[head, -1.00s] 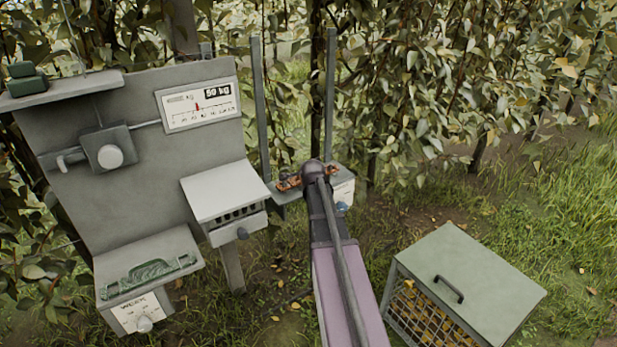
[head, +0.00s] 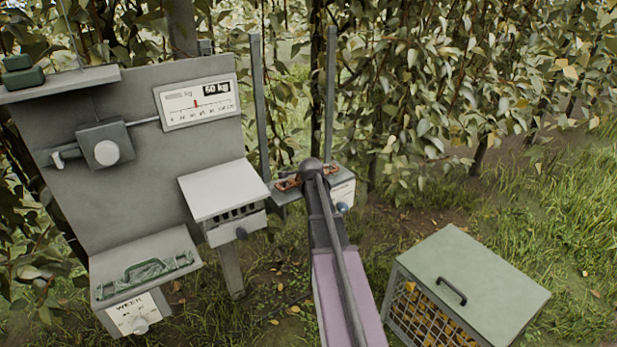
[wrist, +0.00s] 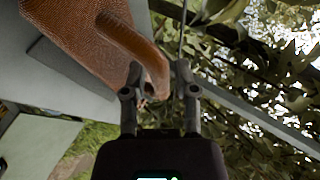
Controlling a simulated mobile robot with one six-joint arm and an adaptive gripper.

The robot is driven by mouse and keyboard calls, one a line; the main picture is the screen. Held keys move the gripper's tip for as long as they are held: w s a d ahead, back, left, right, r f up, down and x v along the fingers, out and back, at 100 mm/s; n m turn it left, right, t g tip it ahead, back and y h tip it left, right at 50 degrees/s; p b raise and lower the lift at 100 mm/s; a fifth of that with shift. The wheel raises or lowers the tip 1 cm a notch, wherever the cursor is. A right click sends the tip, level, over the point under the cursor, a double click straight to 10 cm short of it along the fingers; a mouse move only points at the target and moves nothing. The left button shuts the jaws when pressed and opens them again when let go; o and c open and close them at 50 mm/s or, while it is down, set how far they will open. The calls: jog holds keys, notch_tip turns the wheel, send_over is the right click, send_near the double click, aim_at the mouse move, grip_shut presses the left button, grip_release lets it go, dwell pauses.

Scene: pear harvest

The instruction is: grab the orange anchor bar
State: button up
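The orange anchor bar (head: 290,183) lies on a grey ledge behind my gripper in the head view, partly hidden by it. In the wrist view the bar is large and brown-orange, and its raised, curved handle (wrist: 151,62) runs between my fingers. My gripper (wrist: 157,76) has a finger on each side of the handle, and the handle fills almost all of the gap. The fingers look closed against it. In the head view my gripper (head: 312,172) is at the ledge, with its fingers hidden.
A box with a white dial panel (head: 341,192) carries the ledge (head: 283,197), between two upright posts. Left stands a grey board with a kg scale (head: 197,103) and a green bar (head: 146,271) on a shelf. A mesh-sided crate (head: 470,275) stands right. Foliage hangs behind.

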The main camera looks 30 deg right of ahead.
grip_shut()
jog(key=shift+r, duration=0.2)
dwell(0.3)
notch_tip(320, 180, up, 4)
jog(key=p, duration=0.4)
jog(key=shift+f, duration=0.15)
jog(key=s+a, duration=0.3)
jog(key=s, duration=0.4)
jog(key=s+a+p, duration=0.1)
jog(key=s+a, duration=0.2)
jog(key=s, duration=0.4)
jog(key=shift+s+a+r, duration=0.3)
jog(key=shift+a+r, duration=0.05)
jog(key=shift+r, duration=0.1)
